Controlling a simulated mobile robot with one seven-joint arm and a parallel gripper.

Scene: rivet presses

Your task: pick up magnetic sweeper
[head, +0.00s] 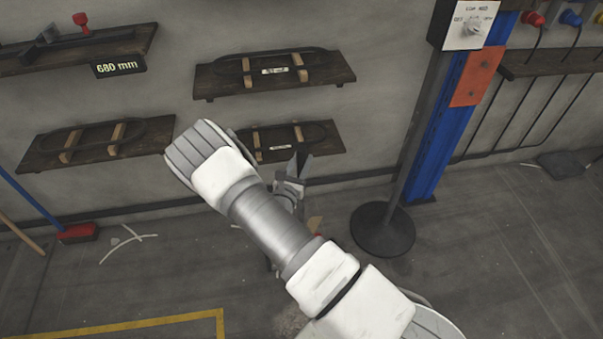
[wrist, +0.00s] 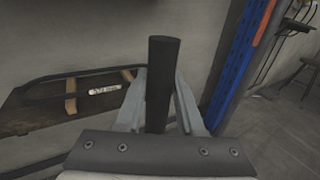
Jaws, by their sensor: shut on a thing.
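In the wrist view a dark upright cylindrical handle (wrist: 163,62) stands between the two grey fingers of my gripper (wrist: 158,100). The fingers are shut on it. I take it for the handle of the magnetic sweeper; its lower end is hidden behind my gripper's dark body. In the head view my gripper (head: 293,172) is partly hidden behind my arm, in front of the wall near the low right shelf. The sweeper's head cannot be made out there.
Wall shelves (head: 275,74) holding dark loops on wooden blocks are close behind my gripper. A blue post (head: 432,150) and a dark stand with a round base (head: 383,231) are to the right. A red-headed broom (head: 78,233) leans at the left. Yellow tape (head: 150,322) marks the floor.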

